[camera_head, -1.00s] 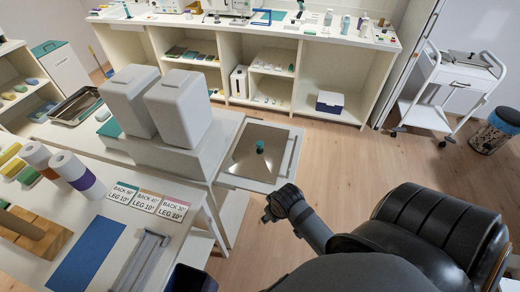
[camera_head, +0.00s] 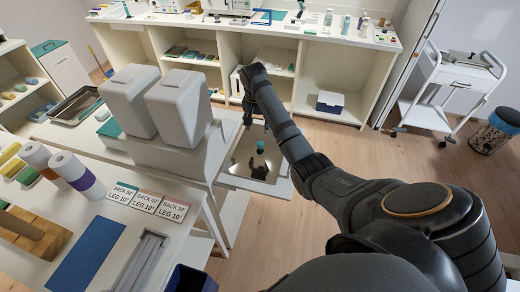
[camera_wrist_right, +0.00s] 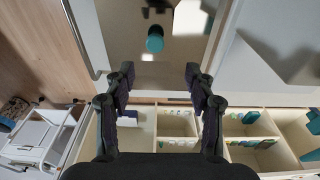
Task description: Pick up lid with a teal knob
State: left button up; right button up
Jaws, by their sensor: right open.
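The lid (camera_head: 243,168) is a shiny, flat-looking plate with a teal knob (camera_head: 260,146), set in a pale frame beside the white machine. In the right wrist view the teal knob (camera_wrist_right: 155,40) stands at top centre, just beyond the fingertips, on the lid's reflective surface (camera_wrist_right: 120,35). My right gripper (camera_head: 257,123) is above the lid, fingers pointing down. In the right wrist view my right gripper (camera_wrist_right: 160,78) is open and empty, its two fingers spread apart with the knob roughly in line with the gap. My left gripper is not in view.
Two grey box-shaped housings (camera_head: 178,107) stand just left of the lid. A white table with labelled cards (camera_head: 147,200) lies in front left. A shelf unit (camera_head: 275,100) stands behind. Floor to the right is open up to a white trolley (camera_head: 450,85).

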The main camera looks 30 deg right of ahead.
jog(key=p, duration=0.1)
send_over(260, 143)
jog(key=f, duration=0.2)
jog(key=a+f, duration=0.1)
jog(key=f, duration=0.1)
jog(key=shift+w+f, duration=0.1)
jog(key=shift+f, duration=0.25)
jog(key=f, duration=0.1)
jog(key=f+p, duration=0.1)
jog(key=f, duration=0.1)
jog(key=d+f, duration=0.1)
jog(key=shift+s+f, duration=0.25)
jog(key=shift+f, duration=0.35)
jog(key=shift+r, duration=0.1)
grip_shut()
